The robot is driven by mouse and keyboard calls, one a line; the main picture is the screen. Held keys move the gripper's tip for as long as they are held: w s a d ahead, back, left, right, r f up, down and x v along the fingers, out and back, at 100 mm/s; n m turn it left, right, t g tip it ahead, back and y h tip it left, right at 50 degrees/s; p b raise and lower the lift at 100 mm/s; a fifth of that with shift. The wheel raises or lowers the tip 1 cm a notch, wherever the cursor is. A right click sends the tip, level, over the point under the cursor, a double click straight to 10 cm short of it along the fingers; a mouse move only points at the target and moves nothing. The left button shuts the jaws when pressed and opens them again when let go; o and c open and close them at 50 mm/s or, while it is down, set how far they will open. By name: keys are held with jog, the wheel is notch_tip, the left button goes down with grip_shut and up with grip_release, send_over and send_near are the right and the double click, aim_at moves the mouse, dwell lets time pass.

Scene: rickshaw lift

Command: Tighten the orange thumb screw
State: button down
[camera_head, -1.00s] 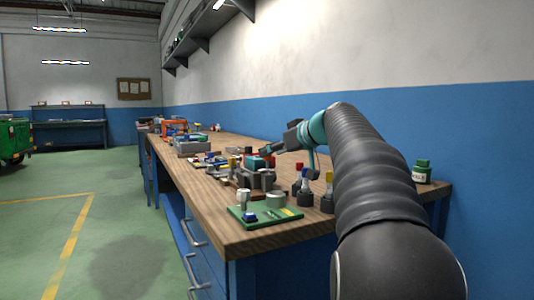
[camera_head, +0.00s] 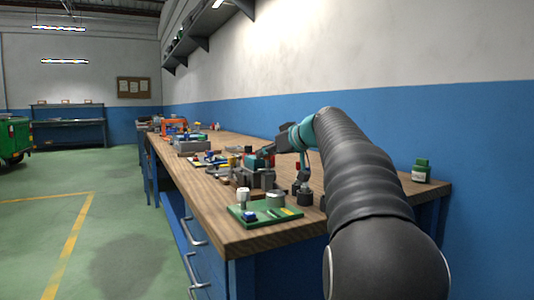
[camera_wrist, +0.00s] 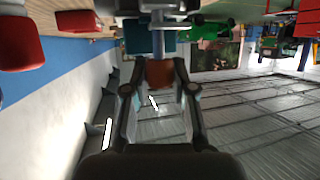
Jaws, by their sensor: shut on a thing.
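The orange thumb screw (camera_wrist: 159,73) shows in the wrist view between my fingers, with a grey metal shaft (camera_wrist: 158,43) running from it to a teal block (camera_wrist: 140,38). My gripper (camera_wrist: 160,84) is shut on the thumb screw from both sides. In the head view, my gripper (camera_head: 264,152) is at a dark and teal fixture (camera_head: 258,174) on the wooden bench (camera_head: 225,222). The screw itself is too small and covered to make out there.
A green board (camera_head: 264,215) with small parts stands at the bench's near end. Red-topped things (camera_wrist: 78,21) show close by in the wrist view.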

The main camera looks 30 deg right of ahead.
jog(key=shift+h, duration=0.3)
jog(key=shift+a+r+m+t+h, duration=0.15)
jog(key=shift+m+t+h, duration=0.15)
jog(key=shift+m+h, duration=1)
jog(key=shift+m+h+p, duration=1.35)
jog(key=shift+m+h, duration=0.35)
jog(key=shift+h, duration=0.2)
jog(key=shift+m+g+h, duration=0.4)
jog(key=shift+m+h, duration=0.2)
jog(key=shift+h, duration=0.2)
jog(key=shift+w+f+m+g+h+b, duration=0.1)
jog(key=shift+f+m+g+h+b, duration=0.1)
jog(key=shift+m+g+h+b, duration=0.45)
jog(key=shift+f+m+g+h+b, duration=0.15)
jog(key=shift+m+g+h+b, duration=0.1)
jog(key=shift+m+h+b, duration=0.65)
jog(key=shift+m+g+h+b, duration=0.75)
jog(key=shift+m+g+h, duration=0.15)
jog(key=shift+m+h, duration=0.3)
jog(key=m+g+h, duration=0.1)
jog(key=m+g+h+p, duration=0.1)
jog(key=m+g, duration=0.1)
jog(key=shift+r, duration=0.3)
jog(key=shift+f+m+g+h+p, duration=0.1)
jog(key=shift+m+g+h+p, duration=0.25)
jog(key=shift+m+g+p, duration=0.65)
jog(key=shift+m+g, duration=0.25)
jog(key=shift+g, duration=0.05)
